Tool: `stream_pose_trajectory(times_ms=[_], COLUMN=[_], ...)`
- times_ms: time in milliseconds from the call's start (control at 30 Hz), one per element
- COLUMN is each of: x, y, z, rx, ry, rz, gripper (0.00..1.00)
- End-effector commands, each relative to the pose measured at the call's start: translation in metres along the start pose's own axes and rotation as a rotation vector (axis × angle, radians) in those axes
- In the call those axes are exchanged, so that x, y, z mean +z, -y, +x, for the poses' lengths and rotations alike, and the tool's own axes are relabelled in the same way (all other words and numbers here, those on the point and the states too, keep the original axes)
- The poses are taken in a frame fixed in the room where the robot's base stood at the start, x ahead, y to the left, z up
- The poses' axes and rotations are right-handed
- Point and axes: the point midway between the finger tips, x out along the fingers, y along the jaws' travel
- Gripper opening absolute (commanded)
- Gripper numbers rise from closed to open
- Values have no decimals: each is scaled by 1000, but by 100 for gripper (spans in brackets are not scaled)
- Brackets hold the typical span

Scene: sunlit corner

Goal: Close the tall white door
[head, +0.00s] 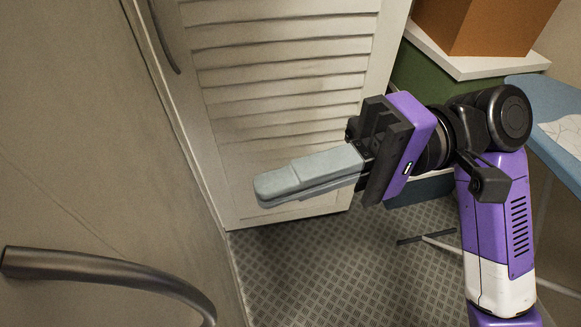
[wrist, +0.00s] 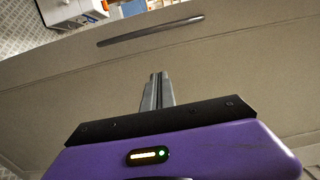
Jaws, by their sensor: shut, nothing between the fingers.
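A white louvered door (head: 285,75) stands upright at the back in the head view, with a thin dark handle (head: 163,38) near its left edge. I cannot tell how far open it is. My gripper (head: 268,187) is shut and empty, its long grey fingers pointing left in front of the louvered door's lower part. I cannot tell whether they touch it. In the wrist view, the closed fingers (wrist: 158,80) point toward a plain beige panel (wrist: 230,75) with a dark bar handle (wrist: 150,31), apart from the handle.
A large beige panel (head: 75,150) fills the left of the head view, with a curved dark handle (head: 110,272) near the bottom. A green cabinet (head: 440,95) and blue table (head: 550,95) stand at right. Patterned floor (head: 330,275) shows below my gripper.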

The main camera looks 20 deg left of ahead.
Motion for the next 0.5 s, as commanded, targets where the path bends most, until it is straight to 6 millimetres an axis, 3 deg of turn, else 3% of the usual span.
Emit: stream_pose_trajectory(times_ms=[200,500], x=[0,0], y=[0,-1], z=[45,90], rx=[0,0], ry=[2,1], rz=[-1,0], gripper=[0,0])
